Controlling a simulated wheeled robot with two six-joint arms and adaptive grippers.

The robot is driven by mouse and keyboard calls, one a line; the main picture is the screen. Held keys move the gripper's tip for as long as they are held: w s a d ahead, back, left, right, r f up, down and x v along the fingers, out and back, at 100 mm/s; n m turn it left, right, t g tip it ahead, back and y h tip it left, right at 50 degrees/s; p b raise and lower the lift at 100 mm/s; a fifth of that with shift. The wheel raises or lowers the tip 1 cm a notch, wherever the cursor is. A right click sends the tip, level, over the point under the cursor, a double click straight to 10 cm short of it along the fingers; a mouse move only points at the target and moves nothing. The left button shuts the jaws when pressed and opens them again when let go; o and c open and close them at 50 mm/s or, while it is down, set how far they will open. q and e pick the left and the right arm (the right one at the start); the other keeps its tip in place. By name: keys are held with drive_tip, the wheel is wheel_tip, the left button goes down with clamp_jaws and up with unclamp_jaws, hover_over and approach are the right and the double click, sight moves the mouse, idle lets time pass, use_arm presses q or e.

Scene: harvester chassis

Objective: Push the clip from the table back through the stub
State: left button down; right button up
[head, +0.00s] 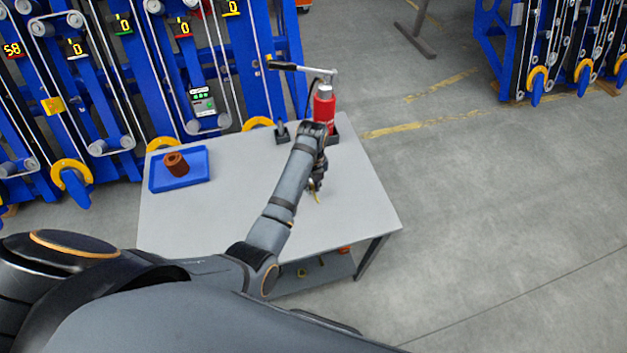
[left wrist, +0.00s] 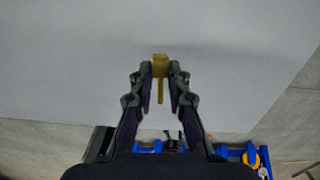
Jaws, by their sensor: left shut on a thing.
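The clip (head: 317,198) is a small gold-brown piece at the tips of my left gripper (head: 316,188), low over the right part of the table (head: 235,225). In the left wrist view the clip (left wrist: 160,64) has a blocky head and a thin stem. It sits between the two fingers of my left gripper (left wrist: 160,76), which are shut on it. I cannot tell whether the clip touches the table top. I cannot make out the stub for certain. My right gripper is not in view.
A blue tray (head: 196,181) with a brown spool-like part (head: 176,164) lies at the table's left. A red bottle-shaped tool (head: 323,108) with a lever stands in a dark holder at the back. Blue frames with rollers (head: 235,75) stand behind. The table's middle is clear.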

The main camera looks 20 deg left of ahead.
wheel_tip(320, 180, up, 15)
drive_tip(key=p, duration=1.2)
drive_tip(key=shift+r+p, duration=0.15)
drive_tip(key=shift+p, duration=0.25)
use_arm(q)
drive_tip(key=s+a+r, duration=0.2)
drive_tip(key=s+r, duration=0.7)
drive_tip(key=s, duration=0.4)
drive_tip(key=shift+a, duration=0.25)
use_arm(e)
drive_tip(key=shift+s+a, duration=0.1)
